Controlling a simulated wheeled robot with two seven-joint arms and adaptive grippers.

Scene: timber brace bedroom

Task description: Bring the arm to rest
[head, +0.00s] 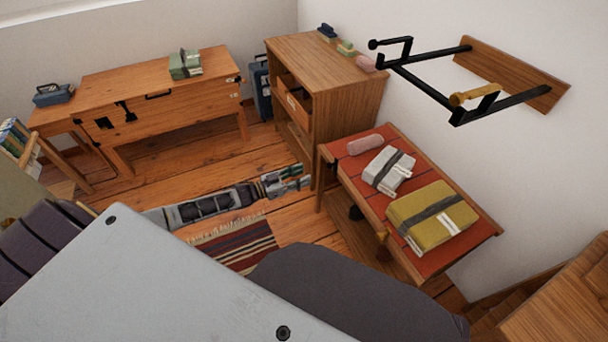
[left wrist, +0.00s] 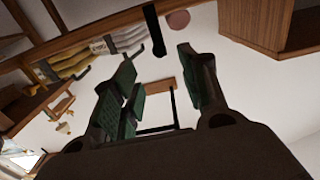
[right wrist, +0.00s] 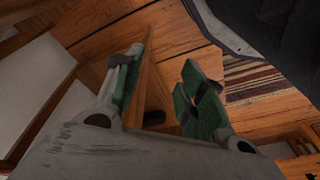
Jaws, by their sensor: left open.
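My left gripper (head: 288,181) reaches in from the left in the head view, above the wooden floor, to the left of the bench with the red top. Its green-padded fingers stand apart in the left wrist view (left wrist: 156,62), with nothing between them. My right gripper (right wrist: 163,66) shows only in the right wrist view. Its green-padded fingers are spread, and I see nothing held. A wooden edge and the floor show behind them. The task names no object.
A red-topped bench (head: 344,171) holds a pink roll, a grey bundle and a mustard bundle. A wooden cabinet (head: 318,50) stands behind it. A black wall rack (head: 420,84) juts out above. A wooden desk (head: 165,84) stands at back left. A striped rug (head: 243,245) lies below.

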